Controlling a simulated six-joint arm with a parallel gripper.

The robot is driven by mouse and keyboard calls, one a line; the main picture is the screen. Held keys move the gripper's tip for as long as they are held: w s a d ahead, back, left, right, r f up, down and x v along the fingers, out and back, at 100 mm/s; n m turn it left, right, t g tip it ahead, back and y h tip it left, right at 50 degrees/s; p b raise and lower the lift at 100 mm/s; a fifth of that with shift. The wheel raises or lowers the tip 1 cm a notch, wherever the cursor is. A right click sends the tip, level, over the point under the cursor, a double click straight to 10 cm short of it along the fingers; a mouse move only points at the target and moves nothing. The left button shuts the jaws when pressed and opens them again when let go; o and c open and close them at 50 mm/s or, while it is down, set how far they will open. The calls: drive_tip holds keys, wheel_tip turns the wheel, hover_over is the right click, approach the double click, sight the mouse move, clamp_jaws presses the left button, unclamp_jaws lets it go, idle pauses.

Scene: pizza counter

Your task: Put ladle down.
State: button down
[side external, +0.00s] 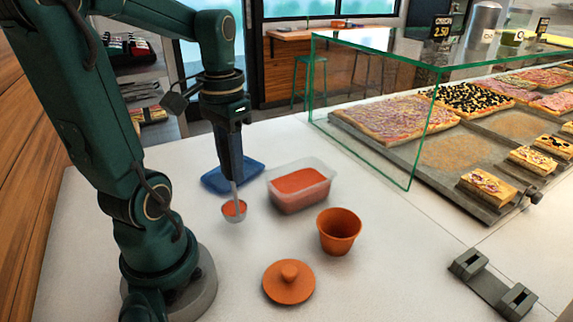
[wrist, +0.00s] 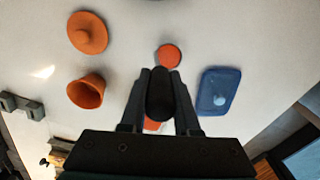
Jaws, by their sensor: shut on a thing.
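My gripper (side external: 230,160) points down and is shut on the dark handle of the ladle; the handle end (wrist: 160,96) shows between the fingers in the wrist view. The ladle hangs upright, its bowl (side external: 234,211) filled with red sauce, low over the white counter. The sauce in the bowl also shows in the wrist view (wrist: 168,56). I cannot tell whether the bowl touches the counter. A blue lid (side external: 216,183) lies flat just behind the ladle. A clear tub (side external: 300,201) of red sauce stands to its right; the gripper mostly hides it in the wrist view.
An orange pot (side external: 339,236) stands open at the front right, with its round knobbed lid (side external: 289,288) on the counter before it. A glass guard (side external: 372,125) and pizza trays (side external: 440,178) are at the right. The counter left of the orange lid is bare.

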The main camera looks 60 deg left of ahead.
drive_tip(key=shift+f, duration=1.3)
drive_tip(key=c, duration=0.6)
unclamp_jaws()
drive_tip(key=shift+c, duration=0.2)
wheel_tip(320, 180, up, 12)
drive_tip(key=shift+d, duration=0.3)
drive_tip(key=w+d+f+m+t, duration=0.1)
drive_tip(key=d+f+m+t, duration=0.2)
drive_tip(key=d, duration=0.7)
wheel_tip(320, 180, down, 4)
drive_tip(key=t, duration=0.2)
drive_tip(key=shift+d+m+t, duration=0.3)
drive_tip(key=shift+d, duration=0.1)
drive_tip(key=shift+w, duration=0.1)
